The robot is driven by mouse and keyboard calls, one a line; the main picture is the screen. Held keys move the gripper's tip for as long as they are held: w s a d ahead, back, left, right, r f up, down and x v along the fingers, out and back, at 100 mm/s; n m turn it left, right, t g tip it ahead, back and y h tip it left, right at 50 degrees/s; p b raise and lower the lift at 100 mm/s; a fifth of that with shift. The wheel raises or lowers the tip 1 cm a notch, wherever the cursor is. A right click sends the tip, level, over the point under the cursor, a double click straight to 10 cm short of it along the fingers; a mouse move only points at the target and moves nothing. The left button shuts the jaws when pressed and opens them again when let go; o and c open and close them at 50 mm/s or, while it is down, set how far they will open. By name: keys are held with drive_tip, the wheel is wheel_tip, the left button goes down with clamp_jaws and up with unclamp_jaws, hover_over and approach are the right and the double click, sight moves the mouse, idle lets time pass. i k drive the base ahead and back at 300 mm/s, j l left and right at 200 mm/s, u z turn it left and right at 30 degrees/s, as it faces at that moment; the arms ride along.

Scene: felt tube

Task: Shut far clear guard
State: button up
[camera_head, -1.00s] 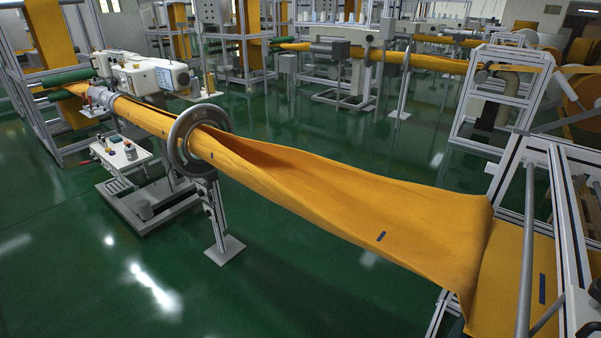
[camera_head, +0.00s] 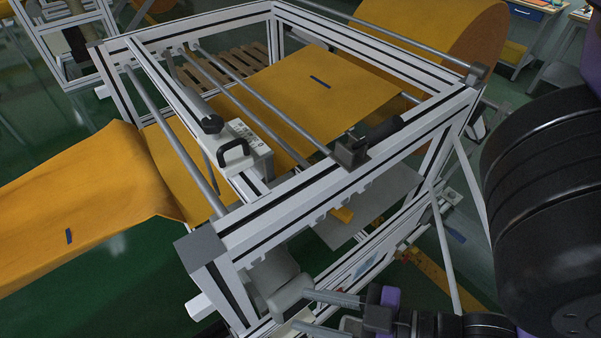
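I cannot make out a clear guard for certain in the head view. A pale, flat, see-through-looking panel (camera_head: 375,205) shows under the near right side of the aluminium frame (camera_head: 340,195); I cannot tell whether it is a guard, or open or shut. My gripper (camera_head: 300,310) is at the bottom centre, with two ribbed grey fingers pointing left. The fingers are apart with nothing visible between them. It is low beside the near corner of the frame, and I cannot tell if it touches it.
Orange felt (camera_head: 75,205) runs from the left into the frame and to a large roll (camera_head: 450,35) behind. Steel rods (camera_head: 255,110) cross the frame top. A black handle (camera_head: 234,152) sits on a white block. My black arm fills the right edge. Green floor shows at left.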

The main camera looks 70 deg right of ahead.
sight(480, 204)
drive_tip(key=k+l+u, duration=0.55)
drive_tip(key=k+u, duration=0.4)
drive_tip(key=k+l+z, duration=0.1)
drive_tip(key=k, duration=0.35)
drive_tip(key=k+l+z, duration=0.1)
drive_tip(key=k, duration=0.35)
drive_tip(key=k+l+z, duration=0.4)
drive_tip(key=k, duration=0.2)
drive_tip(key=i+l+z, duration=0.15)
drive_tip(key=l, duration=0.55)
drive_tip(key=k+l, duration=0.05)
